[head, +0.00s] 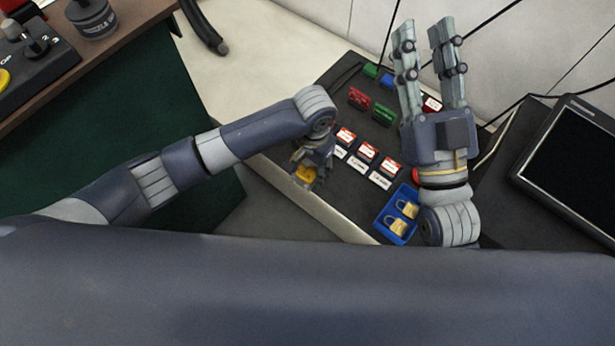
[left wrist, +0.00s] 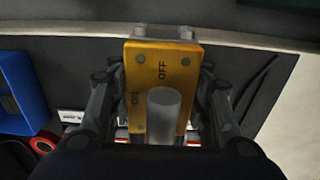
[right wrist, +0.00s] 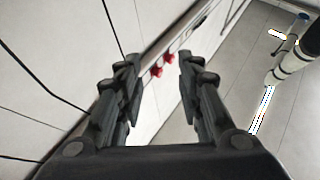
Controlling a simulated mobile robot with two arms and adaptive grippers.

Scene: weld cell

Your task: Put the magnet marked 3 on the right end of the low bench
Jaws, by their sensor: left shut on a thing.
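My left gripper (head: 312,160) is shut on a yellow magnet (head: 305,175), held over the pale front edge of a dark-topped bench (head: 337,211). In the left wrist view the magnet (left wrist: 152,70) is a yellow plate lettered ON and OFF with a grey round knob, between the fingers (left wrist: 158,100). No number can be read on it. My right gripper (head: 424,35) is open and empty above the back of the bench. Its spread fingers also show in the right wrist view (right wrist: 156,80).
Several red-and-white blocks (head: 366,152) with labels stand on the dark top. A blue tray (head: 383,229) holds brass padlocks (head: 397,226). Red (head: 358,97) and green (head: 383,114) blocks lie farther back. A dark screen (head: 575,150) is at right, a brown-topped bench (head: 120,45) at left.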

